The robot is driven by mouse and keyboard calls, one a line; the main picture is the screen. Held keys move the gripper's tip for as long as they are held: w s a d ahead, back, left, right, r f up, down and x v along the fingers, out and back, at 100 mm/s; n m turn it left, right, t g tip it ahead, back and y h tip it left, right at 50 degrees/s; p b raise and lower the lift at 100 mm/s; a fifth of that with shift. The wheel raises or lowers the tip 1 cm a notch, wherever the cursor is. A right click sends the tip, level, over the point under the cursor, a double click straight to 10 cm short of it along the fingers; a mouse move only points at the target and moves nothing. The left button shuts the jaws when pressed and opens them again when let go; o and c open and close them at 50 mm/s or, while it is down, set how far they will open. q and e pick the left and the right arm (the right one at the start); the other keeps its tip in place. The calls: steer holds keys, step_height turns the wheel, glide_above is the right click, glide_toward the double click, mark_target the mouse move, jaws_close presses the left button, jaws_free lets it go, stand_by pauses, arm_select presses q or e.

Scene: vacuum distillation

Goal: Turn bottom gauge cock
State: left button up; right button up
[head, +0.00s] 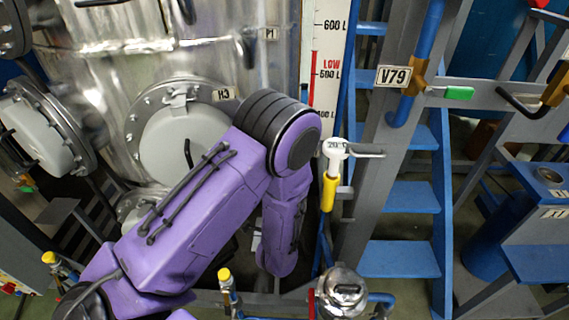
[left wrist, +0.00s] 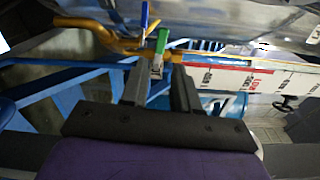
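A white-and-metal cock (head: 337,150) with a side lever sits at the lower end of the level gauge board (head: 325,70) in the head view, above a yellow sleeve (head: 329,193). My purple left arm bends down just left of it; its gripper is hidden in the head view. In the left wrist view my left gripper (left wrist: 158,72) has its two dark fingers apart. A green handle (left wrist: 161,42) on a small metal fitting shows beyond the fingertips, near a brass-coloured pipe (left wrist: 100,38). I cannot tell whether this is the gauge cock. My right gripper is not in view.
A steel vessel (head: 110,70) with a round hatch H3 (head: 182,140) stands behind my arm. Blue stairs (head: 402,255) and a grey post with tag V79 (head: 393,76) stand to the right. A metal fitting (head: 341,290) rises at the bottom.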

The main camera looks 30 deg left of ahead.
arm_select(q)
steer(key=p+x, duration=0.2)
steer(key=x, duration=0.7)
steer(key=shift+w+a+r+p, duration=0.15)
steer(key=shift+w+a+p, duration=0.05)
steer(key=shift+p, duration=0.15)
steer(key=shift+w+a, duration=0.2)
steer(key=shift+w, duration=0.25)
jaws_close()
